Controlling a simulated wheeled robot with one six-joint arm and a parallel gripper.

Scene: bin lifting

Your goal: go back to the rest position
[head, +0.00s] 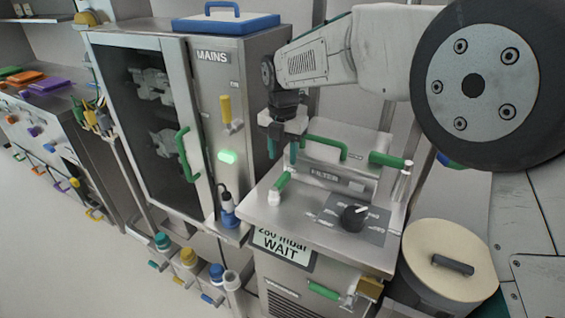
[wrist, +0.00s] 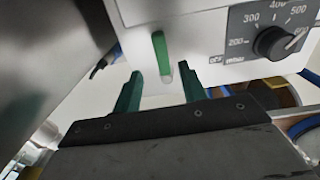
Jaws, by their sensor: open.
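My gripper (head: 285,150) hangs over the left back part of the steel filter unit (head: 310,215) in the head view. In the wrist view my gripper (wrist: 162,85) is open, with two dark green fingers apart and nothing held. A green lever (head: 282,181) with a pale end stands on the unit's top, below and close to the fingers. In the wrist view this green lever (wrist: 161,52) shows beyond the gap between the fingers; I cannot tell how far off it is.
A glass-door cabinet (head: 160,120) marked MAINS with a lit green lamp (head: 228,156) stands to the left. A green handle (head: 326,146) is close on the right of my gripper. A black dial (head: 354,217) sits on the unit, and a lidded round bin (head: 450,262) stands at right.

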